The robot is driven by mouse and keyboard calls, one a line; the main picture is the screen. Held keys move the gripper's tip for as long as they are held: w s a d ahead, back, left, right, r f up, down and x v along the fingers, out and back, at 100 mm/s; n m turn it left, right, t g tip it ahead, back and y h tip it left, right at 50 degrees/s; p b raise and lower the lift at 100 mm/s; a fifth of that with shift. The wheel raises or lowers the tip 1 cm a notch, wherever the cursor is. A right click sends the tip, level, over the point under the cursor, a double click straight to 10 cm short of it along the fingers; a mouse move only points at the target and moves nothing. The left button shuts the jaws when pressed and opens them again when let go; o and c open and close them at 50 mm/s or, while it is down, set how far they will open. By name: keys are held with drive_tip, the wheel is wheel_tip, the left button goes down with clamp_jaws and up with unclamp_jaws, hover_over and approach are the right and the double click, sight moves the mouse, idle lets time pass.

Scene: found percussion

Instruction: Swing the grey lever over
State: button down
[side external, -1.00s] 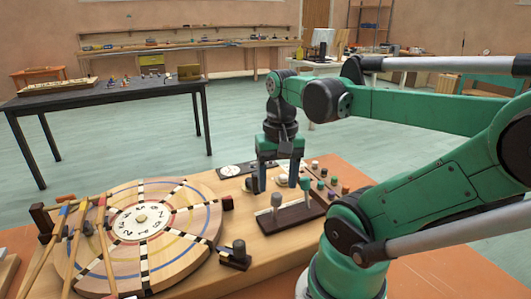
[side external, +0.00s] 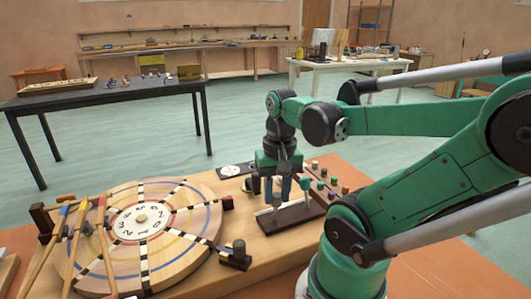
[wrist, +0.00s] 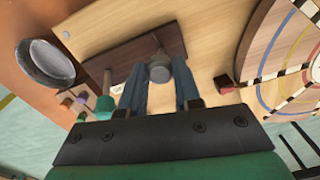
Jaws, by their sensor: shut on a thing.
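The grey lever (side external: 277,200) stands on a dark brown base plate (side external: 300,217) on the wooden board. My gripper (side external: 277,188) is down over it from above, its blue fingers on either side of the lever's knob. In the wrist view, the grey knob (wrist: 158,69) sits between the two fingertips (wrist: 160,80), and the gripper is shut on it. The lever's lower stem is partly hidden by the knob in the wrist view. A second lever with a teal knob (side external: 305,184) stands close beside it on the same base.
A large numbered wooden wheel (side external: 185,210) lies to the left, with sticks over its left side. A dark block with a round knob (side external: 236,255) stands in front.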

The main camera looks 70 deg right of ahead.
drive_tip(key=shift+s+a+t+h, duration=0.3)
drive_tip(key=shift+t+h, duration=0.1)
drive_tip(key=shift+t, duration=0.1)
drive_tip(key=c, duration=0.6)
unclamp_jaws()
drive_tip(key=shift+s+a+r, duration=0.1)
drive_tip(key=shift+s+r, duration=0.05)
drive_tip(key=shift+r, duration=1.25)
drive_tip(key=shift+s+a+r, duration=0.1)
drive_tip(key=shift+s+r, duration=0.05)
drive_tip(key=shift+r, duration=1.2)
